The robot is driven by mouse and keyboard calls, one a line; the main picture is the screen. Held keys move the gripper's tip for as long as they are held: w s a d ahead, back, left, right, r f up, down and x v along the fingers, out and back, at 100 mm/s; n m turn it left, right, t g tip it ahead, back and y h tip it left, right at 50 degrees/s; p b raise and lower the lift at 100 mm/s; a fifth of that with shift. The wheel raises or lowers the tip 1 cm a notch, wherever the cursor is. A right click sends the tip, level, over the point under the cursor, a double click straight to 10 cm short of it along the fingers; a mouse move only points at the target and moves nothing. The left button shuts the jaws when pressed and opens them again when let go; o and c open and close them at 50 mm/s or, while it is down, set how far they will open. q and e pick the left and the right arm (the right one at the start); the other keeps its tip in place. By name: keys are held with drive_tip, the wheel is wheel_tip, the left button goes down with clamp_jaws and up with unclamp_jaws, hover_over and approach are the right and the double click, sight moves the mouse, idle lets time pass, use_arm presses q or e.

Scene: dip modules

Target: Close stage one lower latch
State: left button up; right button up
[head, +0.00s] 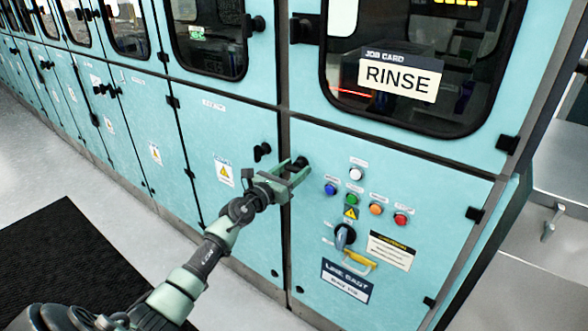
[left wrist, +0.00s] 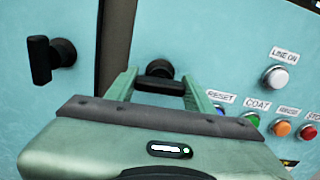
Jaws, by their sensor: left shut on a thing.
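A black latch handle (head: 301,161) sits at the upper left edge of the teal lower panel with the buttons. My left gripper (head: 297,169) is at this latch, its green fingers on either side of the handle. In the left wrist view, the latch (left wrist: 160,84) lies crosswise between the fingertips, and the gripper is shut on it. A second black latch (head: 262,151) is on the neighbouring lower door across the seam; in the left wrist view this latch (left wrist: 42,60) stands upright and apart from the gripper. My right gripper is out of view.
Coloured buttons (head: 352,200) are right of the gripper, with a rotary switch (head: 344,236) and a yellow handle (head: 360,261) below. A windowed door labelled RINSE (head: 400,76) is above. A dark mat (head: 70,265) lies on the clear floor at left.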

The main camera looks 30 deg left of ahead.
use_arm(q)
drive_tip(key=n+p, duration=0.2)
drive_tip(key=n, duration=0.1)
drive_tip(key=shift+r+n, duration=0.1)
drive_tip(key=shift+n, duration=0.3)
drive_tip(key=n+p, duration=0.2)
drive_tip(key=n, duration=0.2)
drive_tip(key=shift+n, duration=0.3)
drive_tip(key=n+p, duration=0.1)
drive_tip(key=n, duration=0.3)
drive_tip(key=shift+n+p, duration=0.95)
drive_tip(key=shift+n, duration=1.45)
drive_tip(key=o, duration=1.4)
drive_tip(key=shift+s+a+b, duration=0.15)
drive_tip(key=shift+s+b, duration=0.15)
drive_tip(key=shift+s, duration=3.65)
